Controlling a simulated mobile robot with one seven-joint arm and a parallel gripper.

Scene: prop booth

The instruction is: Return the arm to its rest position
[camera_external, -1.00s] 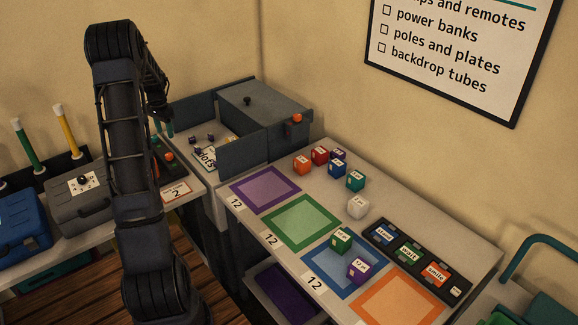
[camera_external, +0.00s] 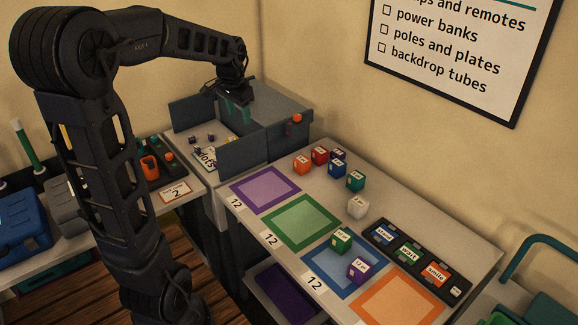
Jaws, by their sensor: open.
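My arm reaches up from the lower left and bends over to the right. My gripper (camera_external: 238,112) hangs in front of the grey box (camera_external: 275,105) at the back of the bench, above the open bin (camera_external: 207,150). Its teal fingertips are apart and nothing shows between them. Part of the box is hidden behind my gripper.
Several coloured cubes stand on the table, among them a white cube (camera_external: 358,207), a green cube (camera_external: 341,240) and a purple cube (camera_external: 359,269). The blue mat (camera_external: 318,260) lies under the last two. A black button panel (camera_external: 379,234) is at right. The purple mat (camera_external: 262,204) is bare.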

